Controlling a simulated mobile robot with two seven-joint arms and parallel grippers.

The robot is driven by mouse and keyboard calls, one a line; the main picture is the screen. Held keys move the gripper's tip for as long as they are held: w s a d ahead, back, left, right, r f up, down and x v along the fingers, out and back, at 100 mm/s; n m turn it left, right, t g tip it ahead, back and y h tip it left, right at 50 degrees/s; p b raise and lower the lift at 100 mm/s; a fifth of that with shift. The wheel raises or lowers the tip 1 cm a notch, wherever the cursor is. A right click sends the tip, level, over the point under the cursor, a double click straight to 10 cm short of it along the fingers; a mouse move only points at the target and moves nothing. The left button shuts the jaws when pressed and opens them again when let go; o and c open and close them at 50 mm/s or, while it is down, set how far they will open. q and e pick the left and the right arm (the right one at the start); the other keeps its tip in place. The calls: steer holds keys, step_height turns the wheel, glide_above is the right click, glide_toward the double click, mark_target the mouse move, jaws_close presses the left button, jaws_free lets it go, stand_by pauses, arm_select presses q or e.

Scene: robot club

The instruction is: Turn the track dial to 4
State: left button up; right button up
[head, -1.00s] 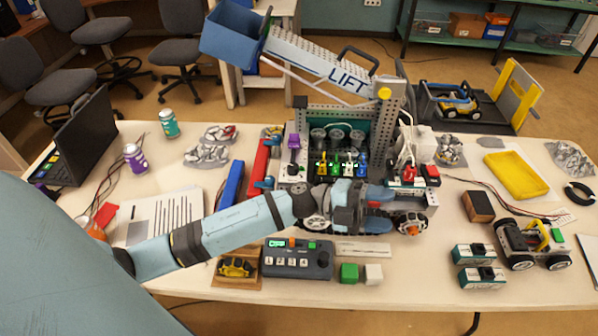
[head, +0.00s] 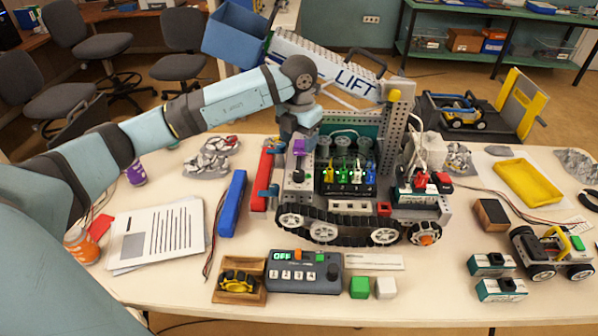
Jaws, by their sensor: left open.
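A grey control box (head: 304,272) stands at the table's front edge, with a green display reading OFF, several numbered buttons and a dark round knob (head: 333,271) at its right. A black knob (head: 298,177) also sits on the left deck of the grey tracked robot model (head: 350,222), below a purple block (head: 299,147). I cannot tell from markings which knob is the track dial, nor read a setting. My left gripper (head: 299,138) is open and points down over the model's left deck, close to the purple block; its fingertips are hard to make out. My right gripper is out of view.
The model's raised LIFT arm (head: 340,72) and perforated upright (head: 391,125) stand behind and right of my gripper. A red bar (head: 262,178) and a blue bar (head: 232,203) lie left of the model. Green (head: 360,287) and white (head: 386,288) cubes sit beside the control box.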

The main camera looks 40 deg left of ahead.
mark_target(299, 172)
arm_select(q)
step_height(299, 172, down, 11)
steer(key=shift+r+p, duration=0.15)
steer(key=shift+p, duration=0.25)
steer(key=c, duration=0.9)
